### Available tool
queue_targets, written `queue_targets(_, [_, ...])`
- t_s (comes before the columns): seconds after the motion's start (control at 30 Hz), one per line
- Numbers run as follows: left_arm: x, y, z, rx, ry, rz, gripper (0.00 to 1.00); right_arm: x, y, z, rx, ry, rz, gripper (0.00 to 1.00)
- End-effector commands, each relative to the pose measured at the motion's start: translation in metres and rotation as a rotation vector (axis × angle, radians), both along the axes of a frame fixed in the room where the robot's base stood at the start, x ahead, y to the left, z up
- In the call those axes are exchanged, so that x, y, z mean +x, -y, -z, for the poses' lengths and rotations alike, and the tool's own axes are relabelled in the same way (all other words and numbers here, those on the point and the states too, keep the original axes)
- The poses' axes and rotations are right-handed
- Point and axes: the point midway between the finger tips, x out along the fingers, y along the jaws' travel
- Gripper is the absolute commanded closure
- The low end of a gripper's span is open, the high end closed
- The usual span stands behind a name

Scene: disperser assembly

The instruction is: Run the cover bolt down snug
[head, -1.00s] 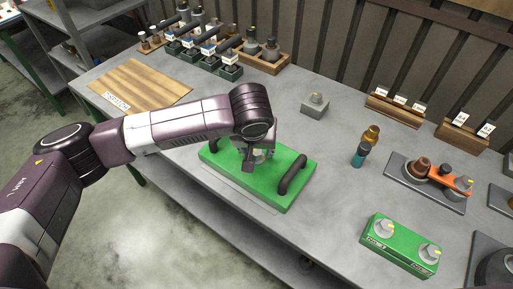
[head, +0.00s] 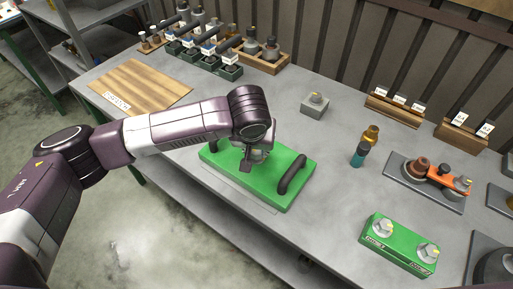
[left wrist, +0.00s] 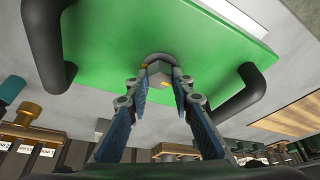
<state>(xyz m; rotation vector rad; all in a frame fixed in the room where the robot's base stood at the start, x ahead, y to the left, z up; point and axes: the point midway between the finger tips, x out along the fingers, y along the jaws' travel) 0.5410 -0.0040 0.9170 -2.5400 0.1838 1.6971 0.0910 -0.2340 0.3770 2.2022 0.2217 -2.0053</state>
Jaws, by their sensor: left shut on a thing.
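The cover is a green plate (head: 288,163) with two black handles, lying flat on the grey bench. My left gripper (head: 254,162) points down at the plate between the handles. In the left wrist view its two fingers (left wrist: 159,78) are closed around the grey hex head of the cover bolt (left wrist: 157,72), which has yellow marks on it. The bolt head sits at the plate's surface; the fingers and wrist hide it in the head view, and its depth cannot be told. My right gripper is not in view.
A teal and brass tool (head: 361,154) stands right of the plate. A grey block (head: 315,103) stands behind it. A wooden board (head: 135,84) lies at the left. Bench around the plate is clear.

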Motion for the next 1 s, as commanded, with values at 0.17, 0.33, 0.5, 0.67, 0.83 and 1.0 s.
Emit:
queue_targets(0.17, [-0.001, -0.001, -0.003, 0.0, -0.004, 0.089, 1.0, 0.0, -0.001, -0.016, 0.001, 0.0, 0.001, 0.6])
queue_targets(0.33, [-0.001, -0.002, -0.004, 0.0, -0.005, 0.226, 1.0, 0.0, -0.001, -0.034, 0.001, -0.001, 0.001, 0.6])
queue_targets(0.5, [0.0, -0.002, -0.005, -0.002, -0.005, 0.386, 1.0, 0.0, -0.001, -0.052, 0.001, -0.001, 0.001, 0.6])
queue_targets(0.67, [0.001, -0.003, -0.005, -0.002, -0.004, 0.537, 1.0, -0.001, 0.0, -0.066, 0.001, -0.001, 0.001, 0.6])
queue_targets(0.83, [0.001, -0.003, -0.004, -0.002, -0.004, 0.698, 1.0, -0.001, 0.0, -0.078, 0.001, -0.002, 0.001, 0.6])
queue_targets(1.0, [0.002, -0.003, -0.002, -0.002, -0.003, 0.859, 1.0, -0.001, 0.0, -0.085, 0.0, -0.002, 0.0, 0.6])
